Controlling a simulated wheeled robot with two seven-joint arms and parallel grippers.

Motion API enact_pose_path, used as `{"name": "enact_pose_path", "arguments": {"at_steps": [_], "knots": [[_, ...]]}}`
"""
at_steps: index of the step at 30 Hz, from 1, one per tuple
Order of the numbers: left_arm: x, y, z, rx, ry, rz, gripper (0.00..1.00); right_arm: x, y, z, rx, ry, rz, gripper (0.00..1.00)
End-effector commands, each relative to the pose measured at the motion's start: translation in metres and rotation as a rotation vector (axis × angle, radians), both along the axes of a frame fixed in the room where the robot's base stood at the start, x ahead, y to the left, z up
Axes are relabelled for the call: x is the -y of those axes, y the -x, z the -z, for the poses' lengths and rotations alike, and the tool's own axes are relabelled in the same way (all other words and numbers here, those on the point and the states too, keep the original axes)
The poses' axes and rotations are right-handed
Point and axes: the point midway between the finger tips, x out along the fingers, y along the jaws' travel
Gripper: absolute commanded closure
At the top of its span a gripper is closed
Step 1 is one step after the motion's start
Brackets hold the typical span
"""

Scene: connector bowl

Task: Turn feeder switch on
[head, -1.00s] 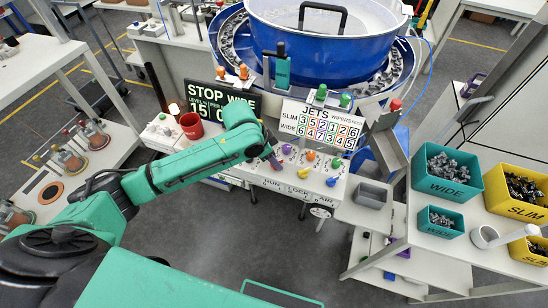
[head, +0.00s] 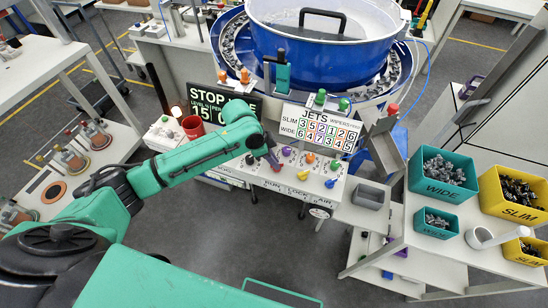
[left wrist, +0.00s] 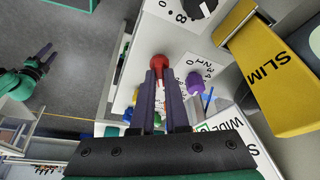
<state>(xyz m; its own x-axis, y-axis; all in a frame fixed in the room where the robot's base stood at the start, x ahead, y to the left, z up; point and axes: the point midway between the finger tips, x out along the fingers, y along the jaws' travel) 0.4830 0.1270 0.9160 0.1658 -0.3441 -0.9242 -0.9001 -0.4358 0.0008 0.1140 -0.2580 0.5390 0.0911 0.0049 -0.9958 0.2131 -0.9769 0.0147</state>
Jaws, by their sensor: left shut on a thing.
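A white control panel (head: 262,178) with coloured knobs stands below the blue bowl feeder (head: 322,50). My left gripper (head: 274,162) is at the panel's knob row, left of the purple knob (head: 287,151). In the left wrist view, its two dark fingers (left wrist: 158,76) are shut on a red knob (left wrist: 158,62). The purple knob (left wrist: 194,80) stands just beside them. In the head view the red knob is mostly hidden by the gripper. I cannot read which control is labelled as the feeder switch.
Orange (head: 310,157), green (head: 335,165), yellow (head: 303,174) and blue (head: 330,183) knobs sit to the right. Teal (head: 443,190) and yellow (head: 513,205) bins stand on the right-hand table.

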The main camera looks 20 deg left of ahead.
Motion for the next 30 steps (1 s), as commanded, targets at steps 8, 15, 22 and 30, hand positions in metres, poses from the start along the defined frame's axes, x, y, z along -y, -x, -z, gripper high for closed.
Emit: {"name": "enact_pose_path", "arguments": {"at_steps": [8, 15, 22, 30], "knots": [[0.0, -0.004, -0.002, 0.002, 0.003, 0.256, 1.0, 0.0, 0.0, -0.008, 0.0, 0.0, 0.0, 0.53], [0.0, -0.006, 0.0, 0.004, 0.004, 0.485, 1.0, 0.0, 0.0, -0.001, 0.0, 0.0, 0.0, 0.53], [0.001, -0.008, 0.001, 0.004, 0.003, 0.7, 1.0, 0.0, 0.0, 0.011, 0.0, 0.0, 0.001, 0.53], [0.001, -0.01, 0.001, 0.006, 0.003, 0.905, 1.0, 0.001, 0.0, 0.024, 0.0, 0.001, 0.001, 0.53]]}}
